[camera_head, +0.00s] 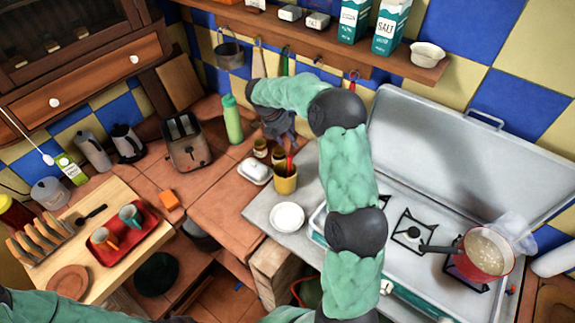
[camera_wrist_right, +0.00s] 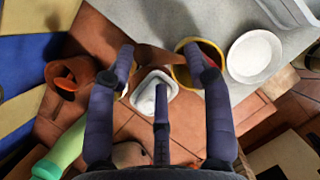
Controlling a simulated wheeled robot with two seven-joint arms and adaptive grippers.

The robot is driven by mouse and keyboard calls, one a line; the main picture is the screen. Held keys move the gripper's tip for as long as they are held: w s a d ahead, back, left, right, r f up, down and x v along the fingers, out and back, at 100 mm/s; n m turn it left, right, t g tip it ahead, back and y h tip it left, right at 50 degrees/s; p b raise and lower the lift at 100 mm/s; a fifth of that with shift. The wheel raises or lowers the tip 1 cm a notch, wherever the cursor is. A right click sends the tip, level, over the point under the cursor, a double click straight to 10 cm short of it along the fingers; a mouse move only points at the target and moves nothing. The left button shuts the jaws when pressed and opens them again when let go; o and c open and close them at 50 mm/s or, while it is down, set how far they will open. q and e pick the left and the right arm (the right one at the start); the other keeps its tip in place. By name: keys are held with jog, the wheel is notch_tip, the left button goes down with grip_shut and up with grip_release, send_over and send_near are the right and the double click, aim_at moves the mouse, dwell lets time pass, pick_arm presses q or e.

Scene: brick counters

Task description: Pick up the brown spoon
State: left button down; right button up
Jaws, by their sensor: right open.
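A brown spoon (camera_wrist_right: 155,59) appears in the right wrist view as a brown, spoon-like shape reaching left from the yellow cup (camera_wrist_right: 184,75). In the head view, the yellow cup (camera_head: 286,183) stands at the counter's corner with a red-handled utensil (camera_head: 290,165) in it; I cannot clearly make out the brown spoon there. My right gripper (camera_head: 279,132) is above and behind the cup, partly hidden by its own arm. In the wrist view, the open fingers of my right gripper (camera_wrist_right: 159,65) spread around the brown shape; contact cannot be told. My left gripper is out of view.
A white lidded dish (camera_head: 255,171), small brown jars (camera_head: 261,148) and a white bowl (camera_head: 287,217) stand close to the cup. A green bottle (camera_head: 232,119) and a toaster (camera_head: 187,143) are to the left. The stove (camera_head: 415,230) with a red pot (camera_head: 484,252) is right.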

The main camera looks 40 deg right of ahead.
jog(key=x, duration=0.3)
jog(key=shift+d+f, duration=0.1)
jog(key=shift+d, duration=0.05)
grip_shut()
